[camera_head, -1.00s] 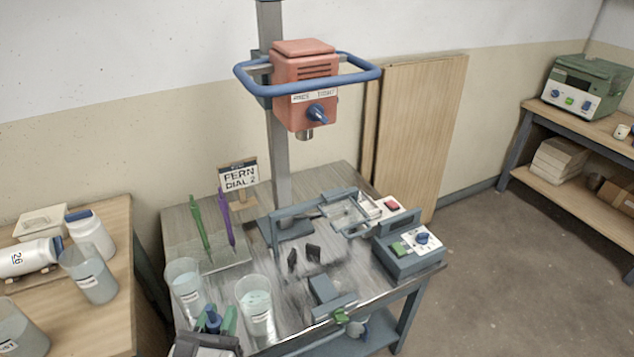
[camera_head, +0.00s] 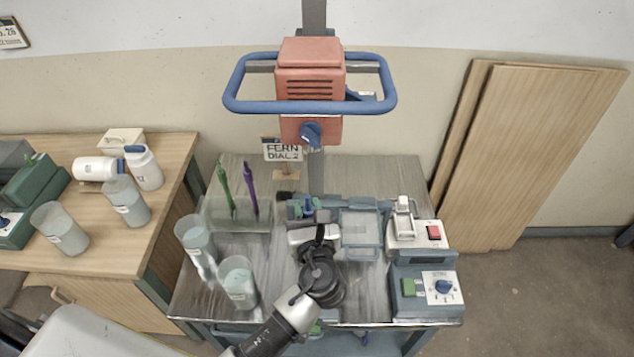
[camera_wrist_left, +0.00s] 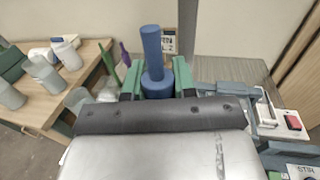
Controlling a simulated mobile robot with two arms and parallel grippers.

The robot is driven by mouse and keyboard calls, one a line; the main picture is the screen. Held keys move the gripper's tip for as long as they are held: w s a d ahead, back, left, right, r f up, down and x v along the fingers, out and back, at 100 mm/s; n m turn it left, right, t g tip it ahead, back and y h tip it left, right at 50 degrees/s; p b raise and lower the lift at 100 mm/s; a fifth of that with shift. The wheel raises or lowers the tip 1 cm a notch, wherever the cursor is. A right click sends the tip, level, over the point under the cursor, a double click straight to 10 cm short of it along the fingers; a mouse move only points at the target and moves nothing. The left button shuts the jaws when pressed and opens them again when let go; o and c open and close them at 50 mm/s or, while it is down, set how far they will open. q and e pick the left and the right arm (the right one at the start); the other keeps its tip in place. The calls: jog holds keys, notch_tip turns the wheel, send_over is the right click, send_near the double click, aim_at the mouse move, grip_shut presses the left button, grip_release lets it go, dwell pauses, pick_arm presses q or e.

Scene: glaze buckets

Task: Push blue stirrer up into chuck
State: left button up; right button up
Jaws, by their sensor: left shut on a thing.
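The blue stirrer (camera_wrist_left: 152,52) stands roughly upright in the left wrist view, its thick collar between green finger pads. My left gripper (camera_wrist_left: 155,82) is shut on it. In the head view the left gripper (camera_head: 304,208) is over the back middle of the cart, below the red mixer head (camera_head: 310,88). The stirrer is small and partly hidden there. The chuck under the mixer head is not visible now; a blue knob (camera_head: 311,133) is on the head's front. I cannot tell the gap between stirrer and chuck. My right gripper is not in view.
A blue guard ring (camera_head: 310,107) surrounds the mixer head. Green (camera_head: 225,188) and purple (camera_head: 251,190) stirrers stand in a rack at left. Two buckets (camera_head: 238,281) (camera_head: 195,240) stand at the cart's left. A control box (camera_head: 425,287) sits front right; a clamp frame (camera_head: 360,237) is right of my gripper.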

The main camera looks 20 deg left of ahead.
pick_arm(q)
jog(key=shift+w+r+n+y, duration=0.3)
jog(key=shift+w+r+y, duration=0.15)
jog(key=shift+r, duration=0.3)
jog(key=shift+w+a+b, duration=0.15)
jog(key=shift+w+b, duration=0.15)
jog(key=w+a+b, duration=0.2)
jog(key=w+b, duration=0.2)
jog(key=w, duration=0.5)
jog(key=shift+w+a, duration=0.15)
jog(key=shift+w, duration=0.15)
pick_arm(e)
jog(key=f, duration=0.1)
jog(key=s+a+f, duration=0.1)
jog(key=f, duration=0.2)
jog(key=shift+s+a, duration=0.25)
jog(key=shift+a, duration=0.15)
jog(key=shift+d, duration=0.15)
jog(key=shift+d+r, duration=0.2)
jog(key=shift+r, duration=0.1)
pick_arm(q)
jog(key=shift+p, duration=0.5)
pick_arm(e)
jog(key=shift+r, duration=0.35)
